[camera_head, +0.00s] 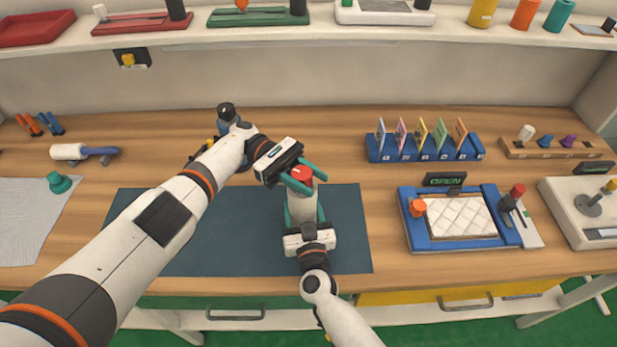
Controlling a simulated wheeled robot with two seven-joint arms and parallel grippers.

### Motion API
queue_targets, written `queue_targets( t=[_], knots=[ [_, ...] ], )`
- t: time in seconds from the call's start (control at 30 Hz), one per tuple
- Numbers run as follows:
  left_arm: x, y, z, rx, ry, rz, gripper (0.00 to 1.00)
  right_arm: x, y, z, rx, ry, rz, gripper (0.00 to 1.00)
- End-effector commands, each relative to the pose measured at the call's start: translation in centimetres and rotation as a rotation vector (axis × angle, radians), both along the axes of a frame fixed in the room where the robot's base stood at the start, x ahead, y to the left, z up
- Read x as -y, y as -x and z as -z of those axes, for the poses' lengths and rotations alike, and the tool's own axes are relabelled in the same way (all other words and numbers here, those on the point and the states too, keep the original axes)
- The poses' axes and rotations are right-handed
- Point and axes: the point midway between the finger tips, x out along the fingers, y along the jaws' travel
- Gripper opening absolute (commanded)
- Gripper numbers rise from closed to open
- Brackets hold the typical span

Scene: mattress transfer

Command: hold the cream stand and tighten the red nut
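The cream stand (303,207) stands upright on the dark blue-grey mat, right of the mat's middle. The red nut (301,173) is at the top of the stand. My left gripper (306,178) comes in from the upper left. Its teal fingers lie on either side of the red nut, with the nut filling the gap between them. My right gripper (304,211) comes from below, with its teal fingers along both sides of the stand. Part of the stand is hidden by the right gripper's body, and the nut's lower part is hidden by the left fingers.
The mat (220,238) is otherwise bare. To the right are a blue tray with a white quilted pad (462,218), an "OPEN" sign (444,180) and a blue card rack (425,152). A white roller (70,151) and a green knob (59,183) lie at left. A shelf runs along the back.

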Motion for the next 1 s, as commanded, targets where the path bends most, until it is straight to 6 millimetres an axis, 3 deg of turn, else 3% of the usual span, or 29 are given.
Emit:
queue_targets(
  t=[0.03,0.13,0.57,0.73,1.0],
  knots=[
    [-0.1,-0.1,0.0,0.001,-0.003,-0.006,0.45,-0.1,-0.1,-0.5,0.01,-0.002,0.0,0.04],
    [-0.1,-0.1,0.0,0.001,-0.002,-0.004,0.59,-0.1,-0.1,-0.4,0.009,-0.001,0.0,0.04],
    [0.0,0.0,-0.8,0.001,0.002,0.001,0.59,0.0,-0.1,-0.4,0.007,-0.001,0.001,0.04],
    [-0.1,0.0,-2.8,0.004,0.003,0.001,0.59,0.0,-0.1,-0.4,0.007,-0.002,0.001,0.04],
    [-0.1,-0.1,-7.9,0.002,0.002,-0.001,0.59,0.0,-0.2,-0.3,0.007,-0.002,0.001,0.04]
  ],
)
